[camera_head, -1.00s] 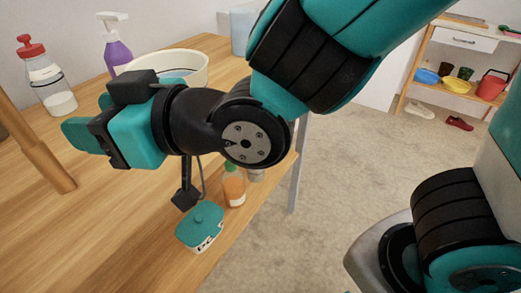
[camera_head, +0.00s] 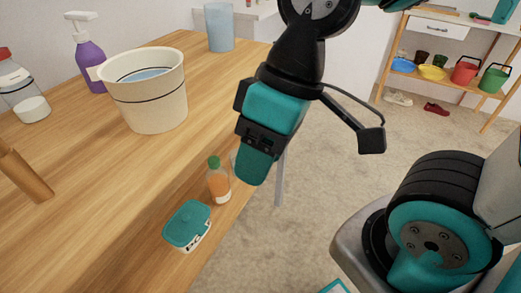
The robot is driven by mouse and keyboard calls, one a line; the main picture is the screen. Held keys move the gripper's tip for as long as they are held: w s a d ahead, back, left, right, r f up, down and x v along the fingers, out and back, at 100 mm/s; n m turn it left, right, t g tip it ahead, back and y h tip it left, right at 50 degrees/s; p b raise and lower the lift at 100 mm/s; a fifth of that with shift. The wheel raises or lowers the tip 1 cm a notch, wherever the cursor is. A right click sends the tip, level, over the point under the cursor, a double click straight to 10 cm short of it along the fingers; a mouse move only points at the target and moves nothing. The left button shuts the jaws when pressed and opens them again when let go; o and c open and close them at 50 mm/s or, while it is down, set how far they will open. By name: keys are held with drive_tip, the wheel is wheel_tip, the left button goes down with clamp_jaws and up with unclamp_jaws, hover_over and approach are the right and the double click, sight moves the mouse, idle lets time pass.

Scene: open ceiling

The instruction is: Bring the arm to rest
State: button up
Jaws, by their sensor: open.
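My gripper (camera_head: 254,165) hangs at the centre of the head view, pointing down and a little left. It is over the table's right edge as seen here and touches nothing that I can see. The gap between its fingers is hidden from this angle, and no object shows in it. My arm comes down from the top of the picture, partly cut off by the frame edge.
The wooden table (camera_head: 90,205) holds a white bucket (camera_head: 150,105), a purple spray bottle (camera_head: 90,65), a red-capped jar (camera_head: 22,95), a teal-lidded box (camera_head: 187,222), an orange bottle (camera_head: 218,182) and a blue cup (camera_head: 219,28). A shelf (camera_head: 440,55) stands far right.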

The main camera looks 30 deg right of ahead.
wheel_tip(320, 180, up, 16)
drive_tip(key=p, duration=1.5)
drive_tip(key=shift+p, duration=0.4)
drive_tip(key=shift+f, duration=0.1)
